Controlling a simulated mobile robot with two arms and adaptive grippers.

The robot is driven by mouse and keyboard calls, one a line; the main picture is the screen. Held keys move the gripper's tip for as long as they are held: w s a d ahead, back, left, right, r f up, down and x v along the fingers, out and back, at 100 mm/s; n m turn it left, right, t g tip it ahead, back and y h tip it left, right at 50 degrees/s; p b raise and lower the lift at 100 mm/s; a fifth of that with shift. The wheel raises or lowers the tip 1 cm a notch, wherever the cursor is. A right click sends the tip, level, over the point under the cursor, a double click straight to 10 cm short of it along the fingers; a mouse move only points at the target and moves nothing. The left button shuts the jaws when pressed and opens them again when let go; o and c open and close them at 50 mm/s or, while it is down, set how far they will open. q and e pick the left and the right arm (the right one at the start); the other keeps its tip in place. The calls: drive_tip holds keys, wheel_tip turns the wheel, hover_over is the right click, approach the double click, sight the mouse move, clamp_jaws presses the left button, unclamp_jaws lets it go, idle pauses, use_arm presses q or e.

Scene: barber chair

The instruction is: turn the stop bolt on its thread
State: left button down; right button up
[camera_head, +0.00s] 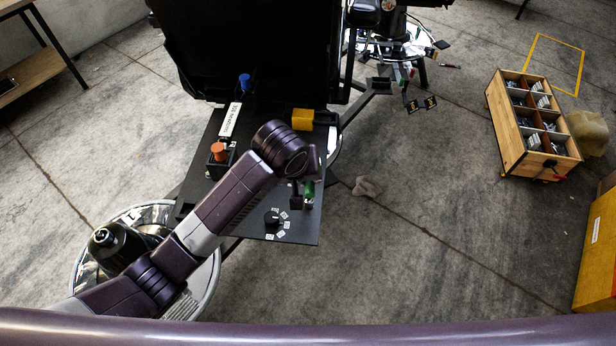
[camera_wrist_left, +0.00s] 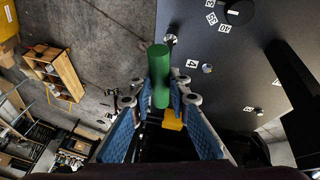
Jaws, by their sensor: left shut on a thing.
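A green cylinder (camera_wrist_left: 159,72) stands between the fingers of my left gripper (camera_wrist_left: 164,97) in the left wrist view. The gripper's blue-padded fingers are shut on it. In the head view the green cylinder (camera_head: 309,190) shows at the right edge of a black panel (camera_head: 300,233), beside the end of my left arm. I cannot tell whether it is part of the stop bolt, and no thread shows. My right gripper is not in view.
The panel carries an orange knob (camera_head: 218,151), a blue knob (camera_head: 245,83), a yellow block (camera_head: 302,118) and a black dial (camera_head: 272,218). A divided wooden box (camera_head: 508,137) stands on the floor at right. Floor between is mostly clear.

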use_arm(q)
drive_tip(key=n, duration=0.1)
drive_tip(key=n+y, duration=0.1)
drive_tip(key=n, duration=0.1)
drive_tip(key=shift+d, duration=0.25)
drive_tip(key=shift+r, duration=0.1)
